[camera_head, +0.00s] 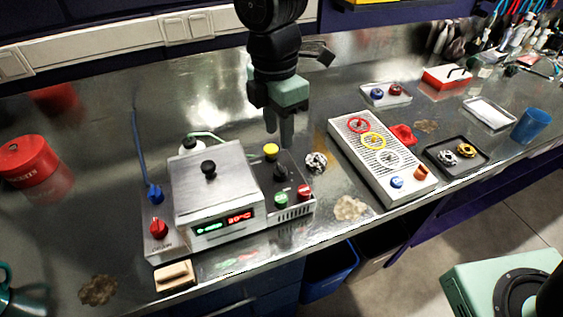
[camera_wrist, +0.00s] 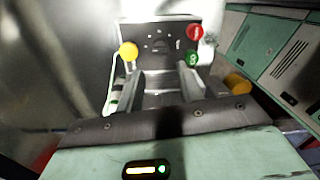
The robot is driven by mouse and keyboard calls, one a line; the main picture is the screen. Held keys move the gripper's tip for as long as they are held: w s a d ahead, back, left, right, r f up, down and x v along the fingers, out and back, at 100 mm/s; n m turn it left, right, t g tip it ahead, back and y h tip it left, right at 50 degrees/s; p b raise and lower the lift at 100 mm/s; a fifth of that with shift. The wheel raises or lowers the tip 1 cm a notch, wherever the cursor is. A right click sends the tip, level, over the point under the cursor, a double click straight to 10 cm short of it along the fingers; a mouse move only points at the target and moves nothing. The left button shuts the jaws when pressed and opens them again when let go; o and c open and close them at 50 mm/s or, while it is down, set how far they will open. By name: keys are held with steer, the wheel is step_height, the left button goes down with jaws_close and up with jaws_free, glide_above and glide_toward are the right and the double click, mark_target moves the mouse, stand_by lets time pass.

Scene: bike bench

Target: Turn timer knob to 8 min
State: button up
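A dark control panel (camera_head: 294,208) sits at the right side of a metal box with a digital display (camera_head: 222,222). On it are a black knob (camera_head: 281,173), a yellow button (camera_head: 271,150), a green button (camera_head: 281,199) and a red button (camera_head: 304,191). In the wrist view, the black knob (camera_wrist: 158,44) lies in the middle of the panel, with small markings around it too small to read. My gripper (camera_head: 279,138) hangs above the panel's far end, fingers down. In the wrist view my gripper (camera_wrist: 161,75) is open and empty, its fingers apart, short of the knob.
A red knob (camera_head: 158,229) and a blue knob (camera_head: 155,194) stand left of the metal box. A grey perforated tray (camera_head: 370,180) with coloured rings stands to the right. A wooden block (camera_head: 174,275) lies in front.

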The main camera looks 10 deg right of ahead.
mark_target(280, 167)
steer(key=f, duration=0.6)
steer(key=f+p, duration=0.1)
steer(key=f, duration=0.2)
steer(key=shift+s+d+f, duration=0.15)
steer(key=shift+s+f, duration=0.15)
steer(key=shift+f, duration=0.1)
steer(key=c, duration=0.7)
